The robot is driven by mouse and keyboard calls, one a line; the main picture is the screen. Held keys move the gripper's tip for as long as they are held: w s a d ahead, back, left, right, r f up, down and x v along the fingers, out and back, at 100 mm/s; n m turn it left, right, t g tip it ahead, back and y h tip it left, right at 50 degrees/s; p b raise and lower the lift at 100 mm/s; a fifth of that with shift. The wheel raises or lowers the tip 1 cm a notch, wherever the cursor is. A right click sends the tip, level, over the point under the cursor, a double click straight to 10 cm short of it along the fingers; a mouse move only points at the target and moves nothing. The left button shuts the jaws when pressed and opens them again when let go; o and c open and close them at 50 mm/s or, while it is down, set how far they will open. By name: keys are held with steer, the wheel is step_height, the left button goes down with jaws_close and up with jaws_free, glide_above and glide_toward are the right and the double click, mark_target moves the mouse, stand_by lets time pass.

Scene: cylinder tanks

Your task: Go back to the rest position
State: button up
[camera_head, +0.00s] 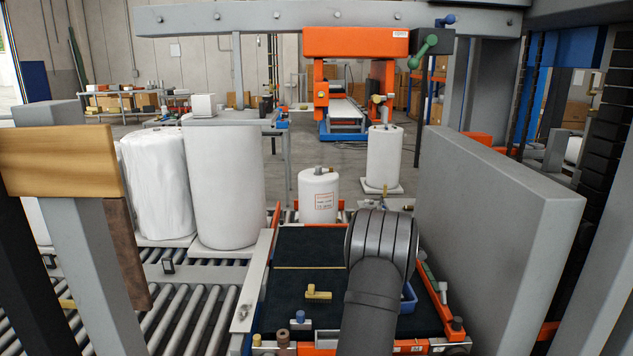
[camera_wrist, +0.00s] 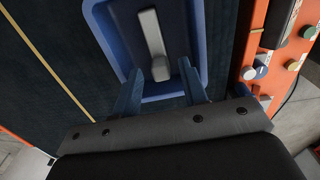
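My gripper (camera_wrist: 159,68) shows in the wrist view with its two blue-grey fingers apart, so it is open. A blue tray (camera_wrist: 196,30) lies beyond and below the fingertips, with a grey metal piece (camera_wrist: 151,32) in it. The near end of this piece appears between the fingertips, with gaps on both sides. In the head view my dark arm reaches over the right part of the dark mat and hides the gripper. Only the right edge of the blue tray (camera_head: 409,299) shows beside the arm.
A small white tank (camera_head: 319,197) stands behind the dark mat (camera_head: 308,244). A yellow T-shaped piece (camera_head: 318,292) lies on the mat. An orange rail (camera_head: 441,306) and a grey panel (camera_head: 500,215) bound the right side. Large white cylinders (camera_head: 222,185) stand at left beyond rollers (camera_head: 190,315).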

step_height(320, 180, down, 2)
steer(key=shift+r, duration=2.2)
steer(key=shift+f, duration=0.1)
